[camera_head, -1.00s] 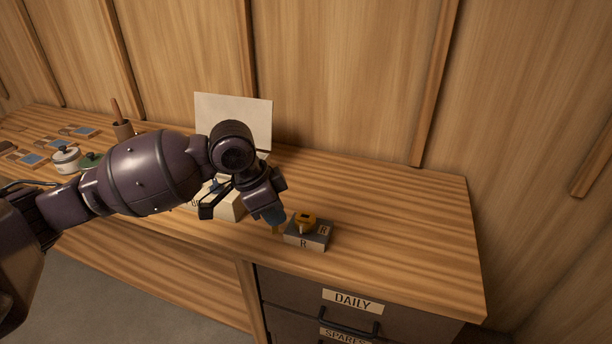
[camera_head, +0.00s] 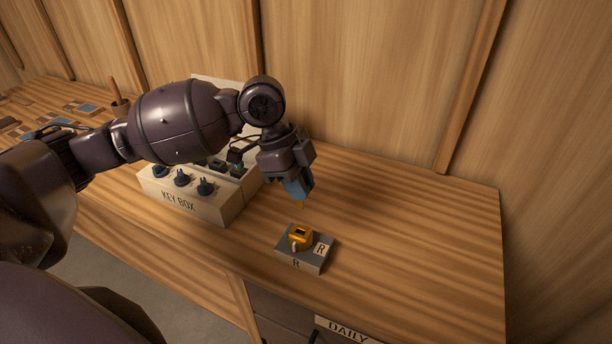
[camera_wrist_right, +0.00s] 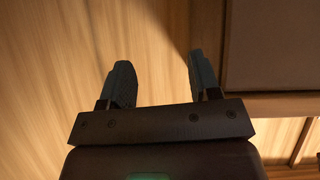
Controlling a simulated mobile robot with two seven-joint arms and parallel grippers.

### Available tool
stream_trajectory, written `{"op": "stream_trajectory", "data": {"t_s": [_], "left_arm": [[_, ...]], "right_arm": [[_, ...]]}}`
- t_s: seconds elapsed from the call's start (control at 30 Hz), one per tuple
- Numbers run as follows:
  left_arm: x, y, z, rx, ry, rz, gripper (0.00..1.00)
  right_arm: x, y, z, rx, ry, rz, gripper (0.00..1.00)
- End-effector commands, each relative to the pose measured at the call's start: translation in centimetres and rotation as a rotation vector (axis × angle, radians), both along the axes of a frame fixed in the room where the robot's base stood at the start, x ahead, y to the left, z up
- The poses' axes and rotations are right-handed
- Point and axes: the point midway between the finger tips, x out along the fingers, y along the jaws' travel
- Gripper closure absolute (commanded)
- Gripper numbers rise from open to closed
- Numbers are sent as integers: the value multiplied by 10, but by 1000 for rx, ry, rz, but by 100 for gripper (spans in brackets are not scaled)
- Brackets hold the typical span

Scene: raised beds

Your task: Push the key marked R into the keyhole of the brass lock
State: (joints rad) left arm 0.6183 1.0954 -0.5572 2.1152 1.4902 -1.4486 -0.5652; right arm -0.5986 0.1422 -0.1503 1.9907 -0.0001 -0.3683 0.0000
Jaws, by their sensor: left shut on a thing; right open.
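The brass lock (camera_head: 300,232) sits on a grey block (camera_head: 316,262) marked R on the desk, with a dark opening in its top. My left gripper (camera_head: 298,190) is shut on a key, its blue-grey fingers pointing down. A thin brass-coloured part of the key (camera_head: 301,205) sticks out below the fingertips. It appears just above and behind the lock, apart from it; the exact gap is hard to tell. The key's marking is hidden. My right gripper (camera_wrist_right: 162,80) is open and empty in the right wrist view.
A pale key box (camera_head: 185,200) with several dark knob-like pieces stands left of the lock, partly behind my left arm. The desk (camera_head: 420,225) is clear to the right. A drawer labelled DAILY (camera_head: 345,330) is below the front edge. A wooden wall closes the back.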

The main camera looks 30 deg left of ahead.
Motion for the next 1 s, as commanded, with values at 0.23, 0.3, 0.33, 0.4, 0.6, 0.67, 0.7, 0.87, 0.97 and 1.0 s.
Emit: {"op": "stream_trajectory", "data": {"t_s": [0.23,0.3,0.33,0.4,0.6,0.67,0.7,0.87,0.97,1.0], "left_arm": [[0,0,-13,1,1,1,100],[0,0,-17,1,3,1,100],[0,0,-19,1,3,1,100],[0,0,-25,1,4,2,100],[0,0,-42,1,5,0,100],[0,0,-47,1,6,1,100],[0,0,-46,1,4,1,100],[0,0,-54,-1,0,1,100],[0,0,-57,0,-1,1,100],[0,0,-58,0,-1,2,100]], "right_arm": [[-13,-3,-22,-4,37,-3,43],[-14,-3,-28,-4,43,-2,43],[-14,-3,-30,-4,44,-2,43],[-14,-2,-34,-5,46,-1,43],[-6,1,-42,-3,40,6,43],[-2,2,-42,-3,33,9,43],[2,2,-35,-2,21,11,43],[4,3,-31,-2,12,12,43],[3,3,-33,-2,16,11,43],[1,2,-34,-2,19,10,43]]}}
